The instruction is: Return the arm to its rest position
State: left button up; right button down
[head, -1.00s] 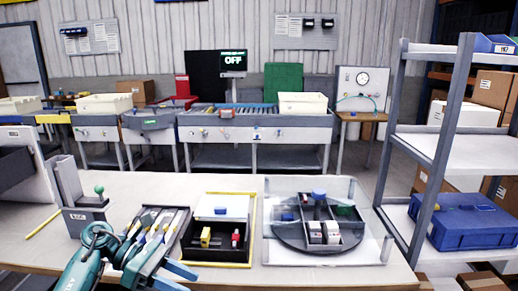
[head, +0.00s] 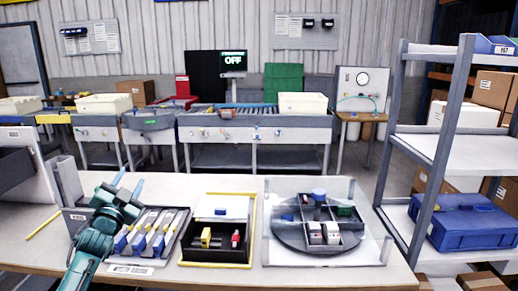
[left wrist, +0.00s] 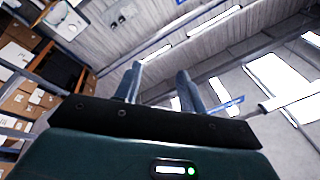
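My left arm comes in from the lower left of the head view. Its teal and dark left gripper (head: 129,183) is raised above the table, in front of the grey upright holder (head: 68,185) at the left and beside the screwdriver tray (head: 172,262). Its two fingers point up and away and stand apart with nothing between them. In the left wrist view the same fingers (left wrist: 158,84) are apart and empty, with the wall and lights behind them. The gripper hides part of the holder. My right gripper is not in view.
The tray holds several screwdrivers (head: 152,236). A yellow-edged black bin (head: 215,255) stands right of it, then a round turntable (head: 290,240) behind clear panels. A grey shelf rack (head: 437,150) stands at the right.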

pick_arm(q)
jog(key=s+d+f+n+g, duration=0.2)
jog(key=s+f+n+g, duration=0.1)
jog(key=f, duration=0.6)
jog(key=s+d+f+n+g, duration=0.2)
jog(key=s+f, duration=0.2)
jog(key=f, duration=0.4)
jog(key=s+d+f+g+h, duration=0.1)
jog(key=s+d+f+g, duration=0.1)
jog(key=s+d+f, duration=0.5)
jog(key=s+d+f+g+h, duration=0.1)
jog(key=s+d+f+h, duration=0.15)
jog(key=s+f, duration=0.55)
jog(key=s+d+g, duration=0.1)
jog(key=s+d, duration=0.2)
jog(key=s, duration=0.5)
jog(key=s+d+g, duration=0.1)
jog(key=s+d, duration=0.2)
jog(key=s, duration=0.6)
jog(key=shift+f, duration=0.2)
jog(key=shift+s, duration=0.1)
